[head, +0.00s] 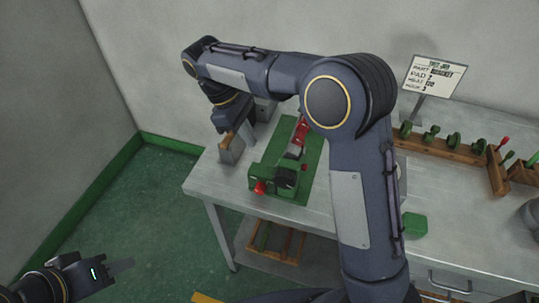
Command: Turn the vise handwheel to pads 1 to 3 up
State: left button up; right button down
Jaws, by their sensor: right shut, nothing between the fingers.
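A green machine (270,178) that looks like the vise sits on a green base plate (313,165) near the table's left front. A red knob (259,187) is at its front left end, and a dark round part shows on its right side. I cannot make out which is the handwheel, or any pad numbers. My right gripper (236,136) points down behind and left of the vise, apart from it, shut and empty; its fingertips are hard to make out. My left gripper (121,266) is low over the floor at lower left, far from the table; its jaw gap is unclear.
A red part (301,131) is behind the vise. My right arm hides the table's middle. At right are a wooden rack (447,148) with several green parts and a sign (433,77). A wooden crate (274,243) is below.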

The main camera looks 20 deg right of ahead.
jog(key=x, duration=0.4)
jog(key=shift+s+d+f, duration=0.15)
jog(key=shift+s+d, duration=0.15)
jog(key=shift+d, duration=0.2)
jog(key=shift+s+d+f, duration=0.15)
jog(key=shift+s+d, duration=0.15)
jog(key=shift+d, duration=0.2)
jog(key=shift+s+d+f, duration=0.3)
jog(key=shift+s+d, duration=0.05)
jog(key=shift+d, duration=0.15)
jog(key=shift+f+p, duration=0.35)
jog(key=shift+f, duration=0.05)
jog(key=shift+r, duration=0.15)
